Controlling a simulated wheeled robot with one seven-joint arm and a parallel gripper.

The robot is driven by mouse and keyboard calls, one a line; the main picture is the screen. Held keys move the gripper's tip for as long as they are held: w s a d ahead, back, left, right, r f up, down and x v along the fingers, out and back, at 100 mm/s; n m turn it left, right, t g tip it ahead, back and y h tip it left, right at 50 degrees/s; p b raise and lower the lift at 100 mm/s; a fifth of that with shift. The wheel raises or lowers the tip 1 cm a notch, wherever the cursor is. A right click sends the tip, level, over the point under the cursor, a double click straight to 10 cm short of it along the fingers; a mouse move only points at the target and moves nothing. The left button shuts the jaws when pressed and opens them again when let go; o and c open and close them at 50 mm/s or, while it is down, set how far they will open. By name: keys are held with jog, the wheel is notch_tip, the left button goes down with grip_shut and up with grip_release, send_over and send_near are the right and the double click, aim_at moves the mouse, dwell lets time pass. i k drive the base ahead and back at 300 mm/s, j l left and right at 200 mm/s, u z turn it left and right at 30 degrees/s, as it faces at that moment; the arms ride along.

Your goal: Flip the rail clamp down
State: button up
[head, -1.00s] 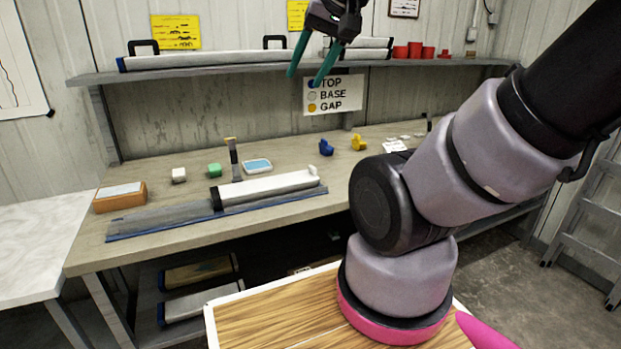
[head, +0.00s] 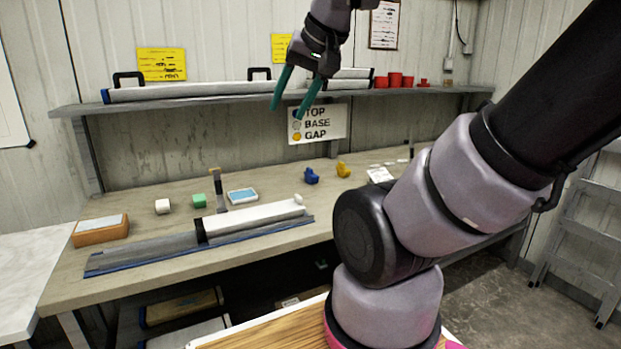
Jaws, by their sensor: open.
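The rail clamp appears to be the grey upright lever with a tan tip (head: 217,188), standing up from the back side of the long rail on the bench. The rail (head: 150,252) is a grey channel with a blue front edge. A white cylindrical core piece (head: 255,217) lies along its right part, with a black collar (head: 201,232) at its left end. My gripper (head: 288,112) is open and empty, fingers pointing down, high above the bench. In the picture it is up and to the right of the clamp, in front of the back wall.
A shelf (head: 150,105) with long white liners and red cups (head: 394,80) runs behind my gripper. On the bench are an orange box (head: 101,232), white and green blocks (head: 200,200), a blue-white tray (head: 242,195), and blue and yellow pieces (head: 343,170).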

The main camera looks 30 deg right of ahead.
aim_at(215, 172)
jog(key=i+l+u, duration=0.2)
jog(key=l+u, duration=0.15)
jog(key=l, duration=0.3)
jog(key=i+l+u, duration=0.1)
jog(key=l+u, duration=0.2)
jog(key=l, duration=0.4)
jog(key=l+u, duration=0.35)
jog(key=l, duration=0.35)
jog(key=i+j+u, duration=0.15)
jog(key=i+j, duration=0.15)
jog(key=i, duration=0.15)
